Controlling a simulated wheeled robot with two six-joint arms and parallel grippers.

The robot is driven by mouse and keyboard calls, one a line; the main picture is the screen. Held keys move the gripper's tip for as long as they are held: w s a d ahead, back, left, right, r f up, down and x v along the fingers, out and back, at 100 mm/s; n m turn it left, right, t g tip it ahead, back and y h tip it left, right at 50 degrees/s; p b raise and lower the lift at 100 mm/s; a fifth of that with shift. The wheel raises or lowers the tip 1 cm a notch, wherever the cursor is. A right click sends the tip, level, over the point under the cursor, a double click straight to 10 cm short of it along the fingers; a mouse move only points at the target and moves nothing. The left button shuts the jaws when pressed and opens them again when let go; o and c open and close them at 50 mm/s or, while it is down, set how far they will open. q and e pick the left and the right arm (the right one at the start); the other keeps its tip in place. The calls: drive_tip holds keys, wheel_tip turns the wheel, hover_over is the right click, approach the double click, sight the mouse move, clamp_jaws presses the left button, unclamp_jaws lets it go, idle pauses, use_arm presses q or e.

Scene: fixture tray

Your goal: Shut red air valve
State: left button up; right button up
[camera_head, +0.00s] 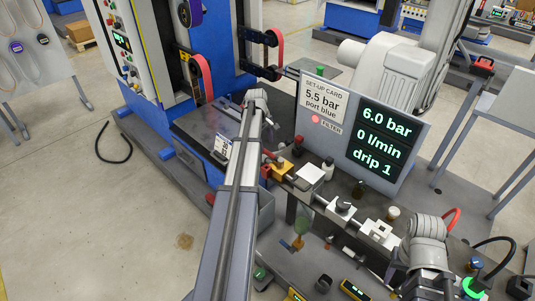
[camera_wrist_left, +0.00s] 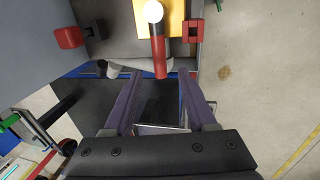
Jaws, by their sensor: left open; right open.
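The red air valve is a yellow block with a red lever (camera_head: 280,170) on the pipe line at the left end of the bench in the head view. In the left wrist view its red lever (camera_wrist_left: 160,58) points down the picture from the yellow body (camera_wrist_left: 178,20), with a white round knob (camera_wrist_left: 153,11) on top. My left gripper (camera_wrist_left: 159,76) is open and empty, the lever's end just ahead of the gap between its fingers. In the head view my left arm hides this gripper. My right gripper (camera_head: 428,287) is at the lower right edge, away from the valve.
A display (camera_head: 380,143) reads 6.0 bar, 0 l/min, drip 1. The set-up card (camera_head: 323,103) reads 5.5 bar, port blue. White fittings (camera_head: 342,208) line the pipe to the right. A red block (camera_wrist_left: 192,32) sits right of the valve in the wrist view.

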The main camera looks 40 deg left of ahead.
sight(268, 152)
use_arm(q)
drive_tip(key=f+b, duration=0.2)
drive_tip(key=w+f+b, duration=0.1)
drive_tip(key=f+b, duration=0.1)
drive_tip(key=f, duration=0.1)
drive_tip(key=shift+f+b, duration=0.3)
drive_tip(key=shift+b, duration=0.05)
drive_tip(key=shift+d, duration=0.1)
clamp_jaws()
idle(1.1)
